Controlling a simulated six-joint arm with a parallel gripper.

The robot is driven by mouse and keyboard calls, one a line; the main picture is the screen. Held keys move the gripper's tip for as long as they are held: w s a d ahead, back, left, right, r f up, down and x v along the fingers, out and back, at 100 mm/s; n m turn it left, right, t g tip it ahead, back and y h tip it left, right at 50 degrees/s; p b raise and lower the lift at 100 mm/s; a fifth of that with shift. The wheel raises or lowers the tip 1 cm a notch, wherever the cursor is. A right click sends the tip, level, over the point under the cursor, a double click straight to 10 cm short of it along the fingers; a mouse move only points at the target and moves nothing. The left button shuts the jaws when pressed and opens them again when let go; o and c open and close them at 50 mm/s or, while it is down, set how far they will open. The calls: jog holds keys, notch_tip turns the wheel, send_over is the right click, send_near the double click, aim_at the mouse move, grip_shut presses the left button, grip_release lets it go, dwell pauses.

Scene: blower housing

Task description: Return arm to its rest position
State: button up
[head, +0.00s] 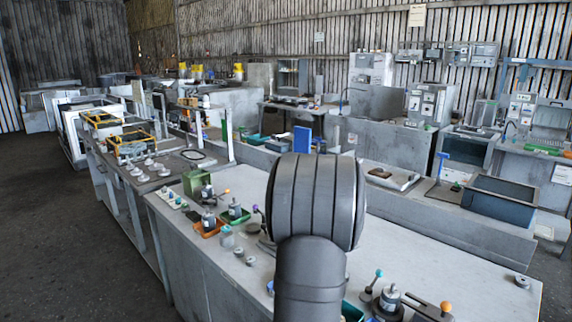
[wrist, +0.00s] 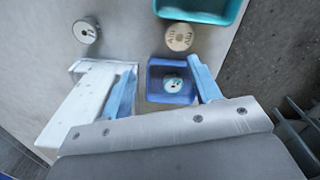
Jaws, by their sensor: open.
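My gripper (wrist: 162,68) shows in the wrist view, with two blue-padded fingers spread wide apart and nothing held between them. A small blue tray (wrist: 165,97) lies beyond and between the fingers, partly covered by the right finger. A small round grey part (wrist: 172,82) sits in that tray. In the head view my arm's thick dark links fill the centre front and hide part of the bench. My gripper cannot be made out in the head view.
The grey workbench (head: 455,265) carries small parts and trays. A teal tray (wrist: 205,12), a beige disc (wrist: 180,37) and a grey round part (wrist: 87,30) lie near the gripper. A lever fixture (head: 390,298) stands at front right. The bench's right middle is mostly clear.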

jog(key=w+d+m, duration=0.1)
jog(key=d+m, duration=0.8)
jog(key=m, duration=0.1)
jog(key=shift+w, duration=0.4)
jog(key=shift+a+f, duration=0.1)
jog(key=shift+f, duration=0.05)
jog(key=s+a+n, duration=0.1)
jog(key=a+n, duration=0.7)
jog(key=n, duration=0.2)
jog(key=shift+s+a+r, duration=0.2)
jog(key=shift+s+a, duration=0.2)
